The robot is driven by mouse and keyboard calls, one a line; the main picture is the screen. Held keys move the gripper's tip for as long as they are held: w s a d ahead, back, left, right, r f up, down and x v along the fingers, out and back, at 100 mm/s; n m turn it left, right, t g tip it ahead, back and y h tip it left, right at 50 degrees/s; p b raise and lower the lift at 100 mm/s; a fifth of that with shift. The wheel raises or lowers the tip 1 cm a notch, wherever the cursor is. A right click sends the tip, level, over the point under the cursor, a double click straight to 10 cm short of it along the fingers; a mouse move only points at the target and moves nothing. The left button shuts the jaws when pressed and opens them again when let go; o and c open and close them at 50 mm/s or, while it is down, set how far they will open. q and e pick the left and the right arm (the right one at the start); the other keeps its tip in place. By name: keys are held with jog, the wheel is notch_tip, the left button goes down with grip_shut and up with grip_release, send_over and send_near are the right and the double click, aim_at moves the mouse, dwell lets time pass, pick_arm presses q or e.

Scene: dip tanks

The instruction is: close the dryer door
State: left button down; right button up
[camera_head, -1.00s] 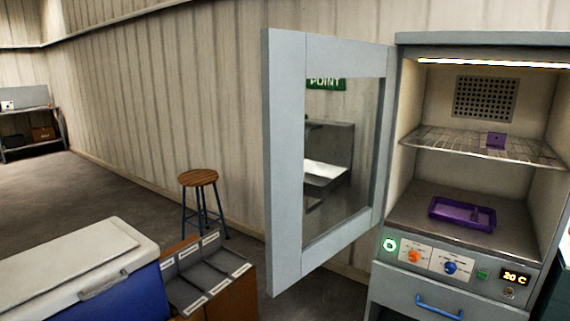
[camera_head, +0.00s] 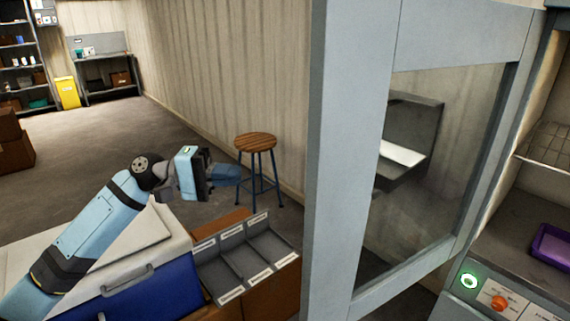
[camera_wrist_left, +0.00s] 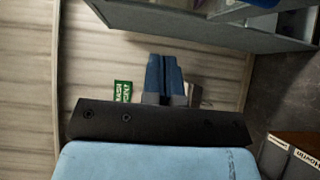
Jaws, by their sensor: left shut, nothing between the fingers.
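The dryer door (camera_head: 340,170) is a grey-blue frame with a window, swung open to the left of the dryer. The dryer (camera_head: 505,265) is at the right edge of the head view, with part of its chamber and control panel showing. My left gripper (camera_head: 232,174) is shut and empty, in the air to the left of the door and apart from it. In the left wrist view its blue fingers (camera_wrist_left: 164,78) are together, with a grey panel edge (camera_wrist_left: 200,30) beyond them. My right gripper is out of view.
A sorting box with labelled compartments (camera_head: 241,262) and a blue and white cooler (camera_head: 160,290) stand below my left arm. A wooden stool (camera_head: 256,143) is by the wall. A purple tray (camera_head: 552,246) lies in the dryer. Open floor lies to the left.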

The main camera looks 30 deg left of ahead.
pick_arm(q)
jog(key=w+d+p, duration=0.2)
jog(key=d+p, duration=0.1)
jog(key=d, duration=0.9)
jog(key=shift+w+d+r+p, duration=0.25)
jog(key=shift+d+r+p, duration=0.05)
jog(key=shift+d, duration=0.1)
